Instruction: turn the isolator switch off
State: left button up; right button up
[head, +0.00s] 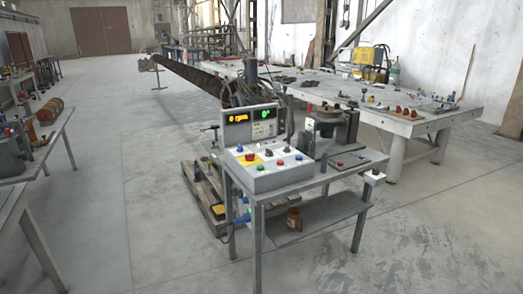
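A grey control box (270,172) stands on a small metal table in the middle of the head view. Its upright display panel (251,125) shows "0 rpm" in orange and "0°" in green. Neither of my grippers is in view.
The small metal table (312,184) has a lower shelf with a brown jar (294,219). A wooden pallet (204,198) lies behind its left side. A long auger (190,74) extends to the back left. A large workbench (440,123) stands at right. The front floor is clear.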

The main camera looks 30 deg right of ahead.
aim_at(250, 158)
jog(key=i+z, duration=0.2)
jog(key=z, duration=0.8)
